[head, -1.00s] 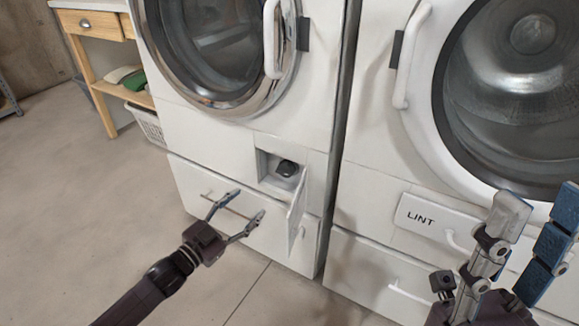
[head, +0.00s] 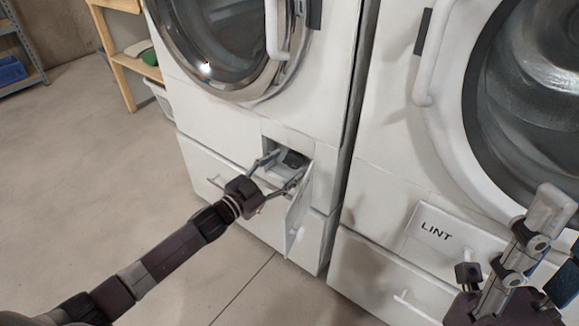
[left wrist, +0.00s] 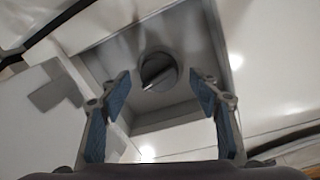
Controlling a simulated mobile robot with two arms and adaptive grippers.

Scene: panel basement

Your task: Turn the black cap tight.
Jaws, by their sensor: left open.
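The black cap (head: 293,159) sits in a small square recess low on the left white machine. In the left wrist view the round cap (left wrist: 158,72) has a raised bar across its face, lying at a slant. My left gripper (head: 288,166) is open at the mouth of the recess. Its fingers (left wrist: 160,84) stand on either side of the cap in the wrist view, with gaps to it, and hold nothing. My right gripper (head: 560,215) is at the right edge of the head view, fingers up, partly cut off, with nothing seen between them.
The recess's small door (head: 298,215) hangs open at its right, close to my left gripper. The right machine has a LINT panel (head: 436,232). The floor at left is clear.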

